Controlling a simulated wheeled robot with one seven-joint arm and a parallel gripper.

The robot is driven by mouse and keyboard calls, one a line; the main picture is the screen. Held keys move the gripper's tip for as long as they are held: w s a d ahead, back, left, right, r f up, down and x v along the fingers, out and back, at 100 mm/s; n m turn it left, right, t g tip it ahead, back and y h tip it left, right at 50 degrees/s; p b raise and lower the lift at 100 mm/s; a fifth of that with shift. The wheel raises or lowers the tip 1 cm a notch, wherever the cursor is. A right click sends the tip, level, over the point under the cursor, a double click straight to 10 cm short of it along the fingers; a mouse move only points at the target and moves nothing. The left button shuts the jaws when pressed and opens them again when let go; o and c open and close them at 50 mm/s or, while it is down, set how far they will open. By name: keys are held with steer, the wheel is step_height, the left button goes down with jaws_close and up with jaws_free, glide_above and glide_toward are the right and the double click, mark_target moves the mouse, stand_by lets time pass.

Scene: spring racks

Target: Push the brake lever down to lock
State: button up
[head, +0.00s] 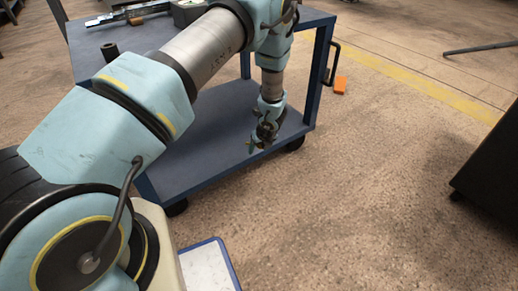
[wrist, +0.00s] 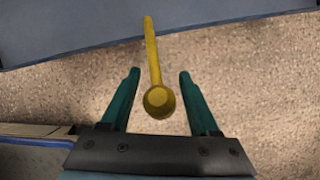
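The brake lever (wrist: 152,55) is a thin yellow bar with a round yellow knob at its near end, seen in the wrist view. Its far end meets the edge of a blue-grey surface. My gripper (wrist: 159,73) is open, with one green finger on each side of the lever and a visible gap to both. The knob lies between the fingers, nearer the palm in the picture. In the head view my gripper (head: 262,138) points down by the lower shelf of the blue cart (head: 215,140). I cannot make out the lever there. Its height below the fingers is unclear.
The cart's top holds a metal tool (head: 125,14) and a dark cylinder (head: 110,51). A dark cabinet (head: 490,165) stands at the right. The floor between is clear.

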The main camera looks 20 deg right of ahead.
jaws_close()
stand_by(1.2)
